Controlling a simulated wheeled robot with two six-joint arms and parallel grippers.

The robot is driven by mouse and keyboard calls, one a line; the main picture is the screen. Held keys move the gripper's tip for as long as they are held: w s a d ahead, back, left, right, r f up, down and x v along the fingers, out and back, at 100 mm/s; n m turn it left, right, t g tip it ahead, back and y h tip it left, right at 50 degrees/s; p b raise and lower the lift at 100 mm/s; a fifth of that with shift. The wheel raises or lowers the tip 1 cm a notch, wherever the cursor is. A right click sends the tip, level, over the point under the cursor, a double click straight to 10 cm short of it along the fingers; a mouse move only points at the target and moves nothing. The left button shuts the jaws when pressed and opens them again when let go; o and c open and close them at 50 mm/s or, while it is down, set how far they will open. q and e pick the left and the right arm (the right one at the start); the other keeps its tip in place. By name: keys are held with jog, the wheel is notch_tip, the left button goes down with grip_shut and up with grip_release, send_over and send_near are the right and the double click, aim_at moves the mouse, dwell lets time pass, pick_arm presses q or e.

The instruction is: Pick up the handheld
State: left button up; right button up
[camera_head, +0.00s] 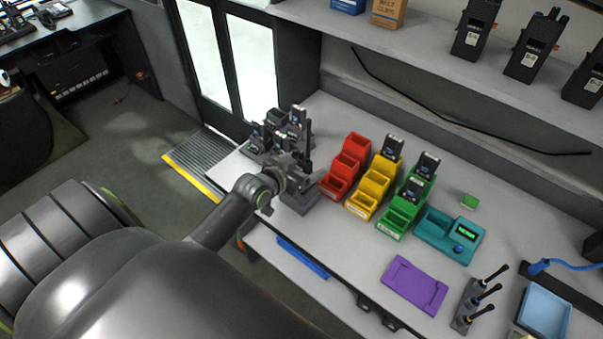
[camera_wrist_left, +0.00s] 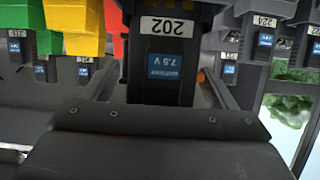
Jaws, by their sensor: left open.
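A black handheld (camera_wrist_left: 165,60) with a white "202" label and a blue "7.5 V" battery label fills the middle of the left wrist view. My left gripper (camera_wrist_left: 158,88) is open, with one finger on each side of this handheld. I cannot tell whether the fingers touch it. In the head view my left gripper (camera_head: 304,168) is at the left end of the counter, by a group of dark handhelds (camera_head: 296,122) in a grey charger. The arm partly hides them. My right gripper is not in view.
Red (camera_head: 345,165), yellow (camera_head: 372,187) and green (camera_head: 405,208) stepped bins stand just right of the gripper, some holding handhelds. A teal unit (camera_head: 450,235), a purple tray (camera_head: 414,286) and a shelf (camera_head: 430,50) of handhelds lie farther right.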

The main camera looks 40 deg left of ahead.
pick_arm(q)
jog(key=shift+w+f, duration=0.2)
jog(key=shift+w, duration=0.3)
jog(key=shift+c, duration=0.3)
